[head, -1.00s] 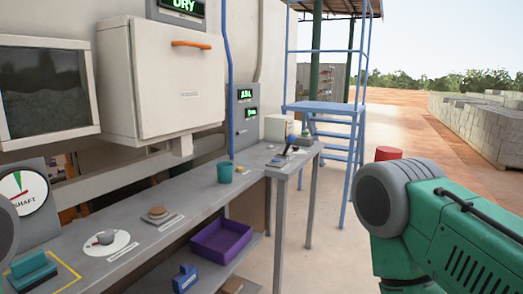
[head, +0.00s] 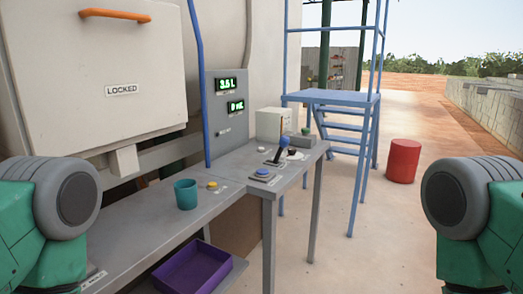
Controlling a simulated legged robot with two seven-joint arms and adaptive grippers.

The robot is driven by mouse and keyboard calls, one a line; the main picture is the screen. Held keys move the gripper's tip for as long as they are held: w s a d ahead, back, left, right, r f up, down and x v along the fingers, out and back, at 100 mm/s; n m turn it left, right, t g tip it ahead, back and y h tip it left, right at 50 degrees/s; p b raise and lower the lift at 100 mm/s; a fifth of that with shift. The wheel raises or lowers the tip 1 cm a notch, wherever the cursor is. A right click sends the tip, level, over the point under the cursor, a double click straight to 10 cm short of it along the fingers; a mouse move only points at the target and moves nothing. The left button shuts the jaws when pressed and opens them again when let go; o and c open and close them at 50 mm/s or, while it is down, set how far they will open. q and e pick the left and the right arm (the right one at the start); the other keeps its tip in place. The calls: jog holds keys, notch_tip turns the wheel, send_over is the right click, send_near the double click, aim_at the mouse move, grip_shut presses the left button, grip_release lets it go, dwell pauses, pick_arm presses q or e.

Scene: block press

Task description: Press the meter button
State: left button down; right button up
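A grey wall panel (head: 226,110) carries two green displays, the upper reading about 3.5 L (head: 231,84) and the lower (head: 236,107) too small to read surely. On the bench below sit a small yellow button (head: 212,184) beside a label, and a blue button on a grey base (head: 262,174). I cannot tell from the labels which one is the meter button. A blue-handled lever (head: 281,148) stands behind the blue button. Only links of my two arms show, at the left and right edges; neither gripper is in view.
A teal cup (head: 186,194) stands left of the yellow button. A purple tray (head: 192,268) lies on the lower shelf. A white box (head: 272,124) stands at the bench's far end. A blue stair frame (head: 340,97) and red drum (head: 403,160) stand right; the floor between is clear.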

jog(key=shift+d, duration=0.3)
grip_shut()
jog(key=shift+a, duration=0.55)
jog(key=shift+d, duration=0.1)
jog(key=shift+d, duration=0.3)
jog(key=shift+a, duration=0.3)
